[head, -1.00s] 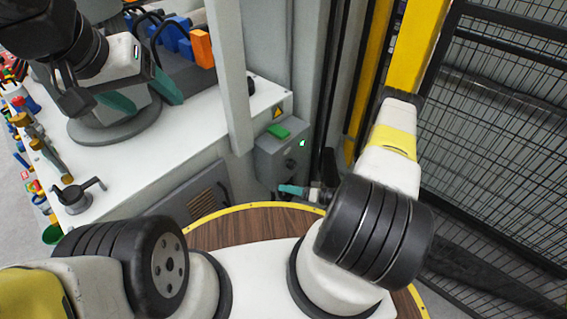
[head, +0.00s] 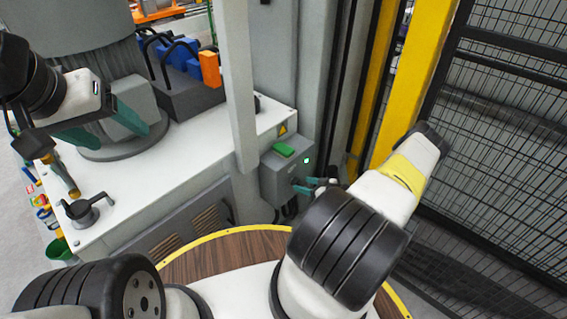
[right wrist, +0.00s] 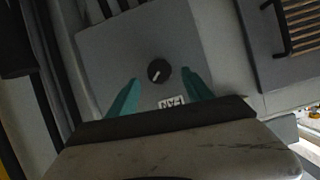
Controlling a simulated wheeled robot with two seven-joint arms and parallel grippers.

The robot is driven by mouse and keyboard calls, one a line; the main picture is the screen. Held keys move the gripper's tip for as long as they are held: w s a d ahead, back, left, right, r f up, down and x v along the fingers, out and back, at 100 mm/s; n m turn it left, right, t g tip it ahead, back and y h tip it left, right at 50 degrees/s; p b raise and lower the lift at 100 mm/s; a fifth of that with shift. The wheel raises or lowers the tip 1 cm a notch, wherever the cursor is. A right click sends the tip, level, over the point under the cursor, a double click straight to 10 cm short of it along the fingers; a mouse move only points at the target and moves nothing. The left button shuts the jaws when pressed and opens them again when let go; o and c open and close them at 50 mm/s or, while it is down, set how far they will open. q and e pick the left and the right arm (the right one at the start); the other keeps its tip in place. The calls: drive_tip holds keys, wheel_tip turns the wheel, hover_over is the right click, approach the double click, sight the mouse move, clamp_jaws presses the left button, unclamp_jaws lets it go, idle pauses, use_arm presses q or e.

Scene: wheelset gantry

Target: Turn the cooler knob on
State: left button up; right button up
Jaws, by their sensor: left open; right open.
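The cooler knob (right wrist: 158,71) is a small round black dial with a white pointer line, on the face of a grey box. The pointer sits at a slant, and a small white label (right wrist: 171,102) is below it. In the head view the grey box (head: 273,180) stands beside the white bench; the knob cannot be made out there. My right gripper (head: 304,185) is open at the box's face. In the right wrist view its teal fingers (right wrist: 161,80) flank the knob, apparently without touching it. My left gripper (head: 105,127) is open and empty over the bench.
The box carries a green block (head: 284,150) on top and a lit green lamp (head: 306,161). A grey post (head: 236,90) rises beside it. A yellow column (head: 400,85) and black mesh fence (head: 500,130) stand right. A black handle (head: 85,208) sits on the bench.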

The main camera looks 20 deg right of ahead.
sight(298, 182)
drive_tip(key=shift+x, duration=2)
clamp_jaws()
